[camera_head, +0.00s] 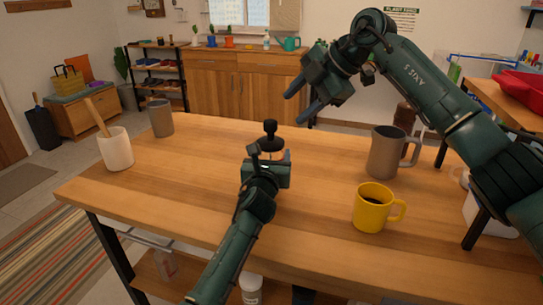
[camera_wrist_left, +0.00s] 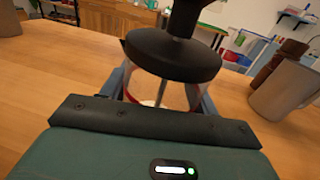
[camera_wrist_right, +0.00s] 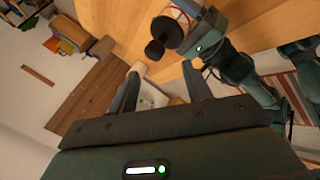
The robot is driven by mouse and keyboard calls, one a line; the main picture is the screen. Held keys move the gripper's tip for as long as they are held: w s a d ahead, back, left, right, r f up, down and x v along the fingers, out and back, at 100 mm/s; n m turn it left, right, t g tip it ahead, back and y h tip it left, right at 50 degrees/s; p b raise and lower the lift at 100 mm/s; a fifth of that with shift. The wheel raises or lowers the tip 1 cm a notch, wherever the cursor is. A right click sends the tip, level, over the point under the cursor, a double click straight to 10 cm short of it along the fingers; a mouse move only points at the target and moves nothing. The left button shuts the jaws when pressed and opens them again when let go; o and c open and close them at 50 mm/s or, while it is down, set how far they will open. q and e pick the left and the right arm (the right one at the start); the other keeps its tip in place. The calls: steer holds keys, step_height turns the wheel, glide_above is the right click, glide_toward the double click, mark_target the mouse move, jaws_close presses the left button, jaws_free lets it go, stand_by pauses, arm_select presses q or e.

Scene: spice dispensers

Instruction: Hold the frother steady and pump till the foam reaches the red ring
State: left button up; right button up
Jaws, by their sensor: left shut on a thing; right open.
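The frother has a black lid and knob (camera_head: 270,128) and stands upright mid-table. In the left wrist view its black lid (camera_wrist_left: 172,54) covers a clear body with a red ring, and a rod rises from the lid. Some white shows low inside; its level against the ring cannot be told. My left gripper (camera_head: 272,160) is shut around the frother's body. My right gripper (camera_head: 303,101) is open and empty, above and to the right of the knob. The right wrist view shows the frother's knob (camera_wrist_right: 154,49) beyond the open fingers (camera_wrist_right: 160,85).
A yellow mug (camera_head: 371,211) with dark liquid and a grey pitcher (camera_head: 386,153) stand to the right. A brown mill (camera_head: 405,116) is behind the pitcher. A white crock (camera_head: 117,153) with a wooden utensil and a grey cup (camera_head: 160,119) stand left. Table between is clear.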

mark_target(272, 122)
steer(key=shift+w+a+f+n+t+h, duration=0.35)
steer(key=shift+w+a+f+n+h, duration=0.55)
steer(key=shift+n, duration=1.9)
steer(key=shift+w+a+f+n+t+h, duration=0.45)
steer(key=shift+a+f+n, duration=0.85)
steer(key=shift+n, duration=1.5)
steer(key=shift+w+a+f+n+t+h, duration=0.3)
steer(key=shift+w+a+f+n+h, duration=0.75)
steer(key=shift+n, duration=1.75)
steer(key=shift+s+d+f+y, duration=0.25)
steer(key=shift+s+y, duration=0.15)
steer(key=shift+s, duration=0.1)
steer(key=c, duration=0.9)
